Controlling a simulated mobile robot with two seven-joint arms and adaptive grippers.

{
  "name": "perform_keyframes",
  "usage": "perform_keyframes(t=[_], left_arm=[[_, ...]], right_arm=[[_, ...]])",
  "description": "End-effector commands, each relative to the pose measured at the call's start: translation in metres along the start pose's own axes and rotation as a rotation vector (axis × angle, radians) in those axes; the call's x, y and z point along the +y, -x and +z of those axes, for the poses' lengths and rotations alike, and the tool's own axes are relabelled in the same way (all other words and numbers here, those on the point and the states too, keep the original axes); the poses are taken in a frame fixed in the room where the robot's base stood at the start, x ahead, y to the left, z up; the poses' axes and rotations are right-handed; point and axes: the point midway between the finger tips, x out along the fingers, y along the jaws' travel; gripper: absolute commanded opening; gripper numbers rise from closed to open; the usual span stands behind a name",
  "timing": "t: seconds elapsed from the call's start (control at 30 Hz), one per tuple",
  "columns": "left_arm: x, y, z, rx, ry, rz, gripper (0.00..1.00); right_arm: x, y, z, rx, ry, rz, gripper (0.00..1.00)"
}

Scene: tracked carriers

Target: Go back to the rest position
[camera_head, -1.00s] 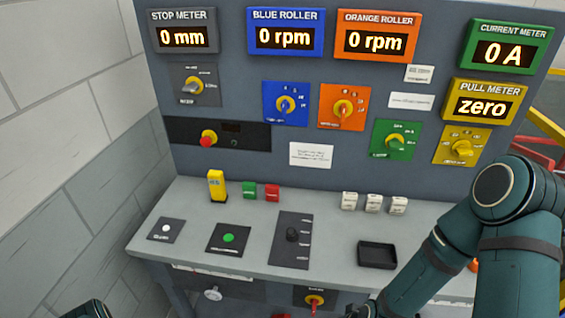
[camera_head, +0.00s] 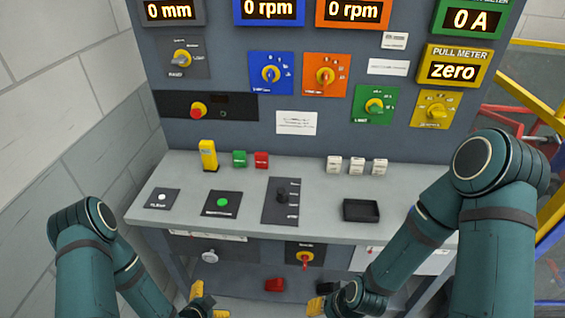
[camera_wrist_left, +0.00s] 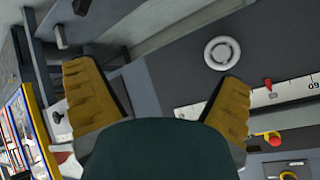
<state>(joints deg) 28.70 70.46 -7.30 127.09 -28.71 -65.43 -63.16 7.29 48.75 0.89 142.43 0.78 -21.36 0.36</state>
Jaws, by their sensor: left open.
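My left gripper (camera_head: 208,300) is low at the bottom of the head view, in front of the desk and below its top. In the left wrist view its two yellow fingers (camera_wrist_left: 157,80) stand wide apart with nothing between them. My right gripper (camera_head: 318,298) is partly in view at the bottom, below the desk's front edge. A yellow finger shows, but whether it is open is unclear. The control desk (camera_head: 330,220) stands ahead, with both grippers apart from its top.
A black tray (camera_head: 361,210), white blocks (camera_head: 357,166) and a yellow block (camera_head: 208,155) are on the desk. A red-handled switch (camera_head: 305,257) is on the desk's front. A red object (camera_head: 274,285) lies below. A brick wall (camera_head: 60,120) is at left.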

Motion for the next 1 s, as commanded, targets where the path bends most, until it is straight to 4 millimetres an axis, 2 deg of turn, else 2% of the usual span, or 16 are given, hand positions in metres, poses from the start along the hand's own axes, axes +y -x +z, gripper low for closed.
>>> perform_keyframes(t=[0.03,0.17,0.3,0.5,0.67,1.0], left_arm=[[0.003,0.002,-0.016,-0.034,0.104,0.049,0.95],[0.021,0.016,-0.049,-0.170,0.413,0.166,0.95],[0.046,0.043,-0.081,-0.341,0.725,0.254,0.95],[0.076,0.081,-0.108,-0.545,1.020,0.302,0.95],[0.085,0.093,-0.115,-0.611,1.104,0.307,0.95],[0.086,0.093,-0.115,-0.615,1.110,0.307,0.95]], right_arm=[[0.001,-0.002,0.001,-0.001,0.000,0.000,0.47],[0.002,-0.004,0.002,-0.003,0.001,0.000,0.47],[0.002,-0.006,0.003,-0.006,0.002,-0.001,0.47],[0.003,-0.008,0.004,-0.008,0.002,-0.001,0.47],[0.003,-0.008,0.004,-0.009,0.003,-0.001,0.47],[0.003,-0.008,0.004,-0.008,0.002,-0.001,0.47]])
